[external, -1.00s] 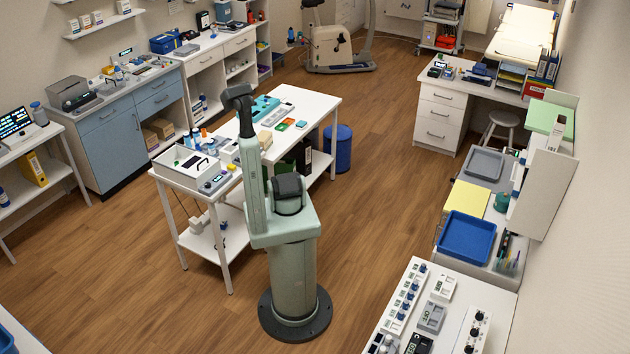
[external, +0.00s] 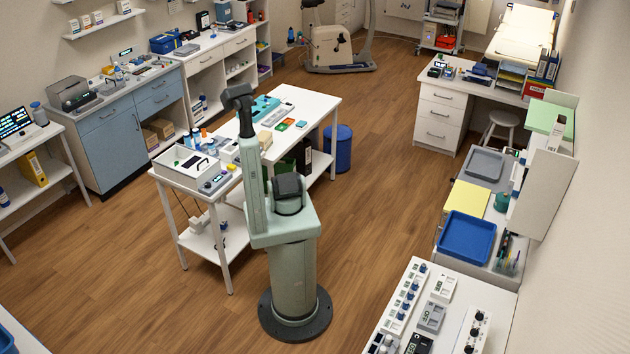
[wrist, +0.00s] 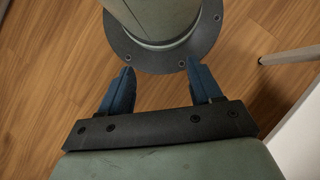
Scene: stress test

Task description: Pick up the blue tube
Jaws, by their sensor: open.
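My gripper (wrist: 160,70) shows in the wrist view with its two blue-grey fingers spread wide and nothing between them. It points down beside my own base, above the wooden floor. In the external view my arm stands at the near side of the white table, and I cannot make out the fingers there. I cannot pick out a blue tube for certain in either view. Small blue-and-white bottles (external: 187,140) stand on the white table (external: 318,103), but they are too small to tell apart. My arm hides part of the tabletop.
A white tray box (external: 180,164) and a grey device (external: 215,183) sit at the table's near left end. A teal case (external: 266,106) lies farther back. A blue bin (external: 338,150) stands by the table. The floor (external: 375,200) to the right is clear. A white edge shows in the wrist view (wrist: 300,135).

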